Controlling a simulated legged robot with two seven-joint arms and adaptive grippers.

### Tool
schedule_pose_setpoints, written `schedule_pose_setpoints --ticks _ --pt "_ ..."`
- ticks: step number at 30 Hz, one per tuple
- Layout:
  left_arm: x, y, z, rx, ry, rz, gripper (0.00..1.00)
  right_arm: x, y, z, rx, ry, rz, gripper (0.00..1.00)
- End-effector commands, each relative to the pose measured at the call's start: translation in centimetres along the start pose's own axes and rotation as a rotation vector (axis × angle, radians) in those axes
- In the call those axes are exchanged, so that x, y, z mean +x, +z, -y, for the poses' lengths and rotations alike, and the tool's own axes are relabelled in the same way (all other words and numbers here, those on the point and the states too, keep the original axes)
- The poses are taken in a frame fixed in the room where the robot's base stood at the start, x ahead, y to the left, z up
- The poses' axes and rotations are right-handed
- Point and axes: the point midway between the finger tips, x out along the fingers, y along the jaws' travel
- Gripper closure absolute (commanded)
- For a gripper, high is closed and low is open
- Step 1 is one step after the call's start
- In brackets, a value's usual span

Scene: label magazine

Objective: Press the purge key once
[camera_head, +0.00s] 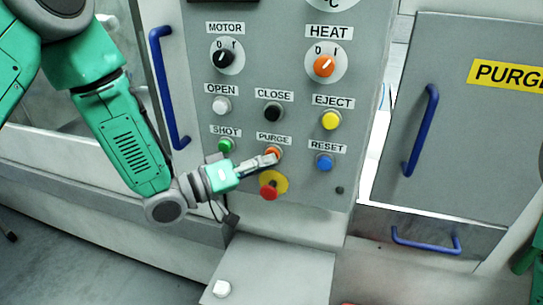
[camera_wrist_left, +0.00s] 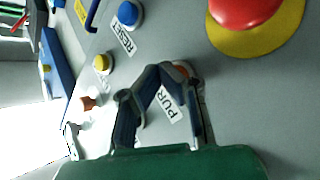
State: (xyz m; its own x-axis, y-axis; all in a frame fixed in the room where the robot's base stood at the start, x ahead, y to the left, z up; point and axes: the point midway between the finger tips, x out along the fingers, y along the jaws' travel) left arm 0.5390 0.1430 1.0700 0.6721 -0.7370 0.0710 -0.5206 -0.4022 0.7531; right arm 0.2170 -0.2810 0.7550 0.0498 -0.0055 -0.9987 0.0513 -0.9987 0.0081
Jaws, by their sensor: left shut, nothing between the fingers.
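The purge key (camera_head: 273,151) is a small orange button under the PURGE label (camera_head: 273,139) on the grey control panel. My left gripper (camera_head: 272,159) comes in from the left, shut and empty, with its fingertips at the purge key and covering part of it. In the left wrist view, the shut fingertips (camera_wrist_left: 170,70) lie over the label, and only a sliver of the orange key (camera_wrist_left: 183,72) shows behind them. I cannot tell whether they touch the key or whether it is pushed in. My right gripper is not in view.
Close below the purge key is a red emergency stop (camera_head: 268,191) on a yellow disc. The green shot key (camera_head: 226,145) is to the left and the blue reset key (camera_head: 324,163) to the right. Blue handles (camera_head: 422,130) flank the panel.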

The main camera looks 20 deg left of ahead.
Motion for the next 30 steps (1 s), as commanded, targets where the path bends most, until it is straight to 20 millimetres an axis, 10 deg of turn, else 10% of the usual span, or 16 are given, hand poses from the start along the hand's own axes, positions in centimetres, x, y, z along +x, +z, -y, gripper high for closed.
schedule_pose_setpoints --ticks 30 --pt "-3.7 2.7 -2.7 -0.002 -0.001 0.001 1.00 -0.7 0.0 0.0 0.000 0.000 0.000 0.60"
